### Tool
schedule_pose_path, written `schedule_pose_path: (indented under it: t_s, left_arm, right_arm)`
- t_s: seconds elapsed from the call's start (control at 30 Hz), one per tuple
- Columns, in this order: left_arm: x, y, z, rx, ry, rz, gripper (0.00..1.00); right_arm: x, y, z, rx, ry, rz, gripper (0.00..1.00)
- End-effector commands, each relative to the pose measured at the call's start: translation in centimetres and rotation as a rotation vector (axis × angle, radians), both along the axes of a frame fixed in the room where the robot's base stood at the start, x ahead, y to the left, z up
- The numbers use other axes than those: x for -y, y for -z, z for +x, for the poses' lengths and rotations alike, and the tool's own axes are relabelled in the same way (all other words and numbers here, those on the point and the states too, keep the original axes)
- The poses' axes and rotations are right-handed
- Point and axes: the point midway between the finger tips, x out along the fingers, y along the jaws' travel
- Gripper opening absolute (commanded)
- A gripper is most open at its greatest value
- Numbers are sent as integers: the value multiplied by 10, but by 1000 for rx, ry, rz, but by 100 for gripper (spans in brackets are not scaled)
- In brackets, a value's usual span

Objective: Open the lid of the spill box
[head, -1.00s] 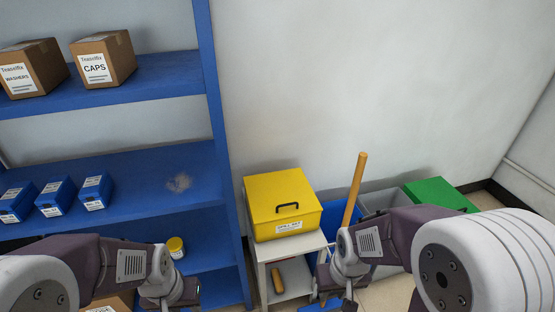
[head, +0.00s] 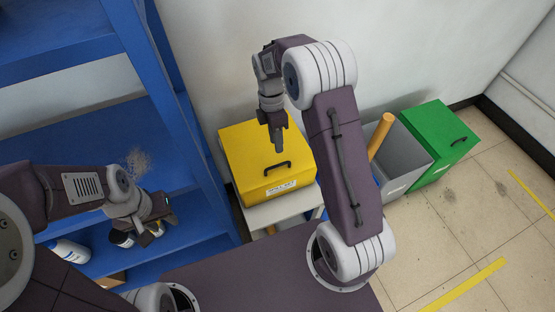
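The yellow spill box (head: 236,150) stands on a small white stand (head: 288,208) against the wall. Its lid is closed, with a dark handle (head: 278,168) near the front and a white label below it. My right gripper (head: 279,147) points down over the lid, just behind the handle in the picture; whether it touches the lid is unclear. Its fingers are seen edge-on, so their opening cannot be read. My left gripper (head: 160,228) is in front of the blue shelf, left of the box, with its fingers apart and nothing visibly held.
The blue shelf unit (head: 185,140) stands close to the box's left side. Bottles (head: 70,251) sit on a lower shelf. A grey bin (head: 412,158) with a wooden handle (head: 380,134) and a green bin (head: 440,135) stand to the right. The floor at right is clear.

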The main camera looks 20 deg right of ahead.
Motion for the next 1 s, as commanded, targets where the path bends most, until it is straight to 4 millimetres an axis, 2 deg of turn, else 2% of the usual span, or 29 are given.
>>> schedule_pose_path:
  t_s: [0.13, 0.23, 0.5, 0.6, 0.73, 0.97, 1.0]
  left_arm:
    - [0, 0, 0, 0, 0, 0, 36]
    - [0, 2, 0, 1, 0, 0, 36]
    - [0, 5, 0, 0, 0, 0, 36]
    - [0, 6, 0, 0, 0, 0, 36]
    - [0, 6, 0, 0, 0, 0, 36]
    - [0, 6, 0, 0, 0, 0, 36]
    - [0, 6, 0, 0, 0, 0, 36]
  right_arm:
    - [0, 2, 2, -7, -37, 6, 32]
    - [0, 12, -1, -9, -35, 6, 32]
    - [1, 66, -12, -9, -33, 6, 32]
    - [1, 80, -14, -6, -33, 6, 32]
    - [1, 89, -16, -4, -32, 6, 32]
    - [1, 90, -16, -3, -32, 6, 32]
    - [1, 90, -16, -3, -32, 6, 24]
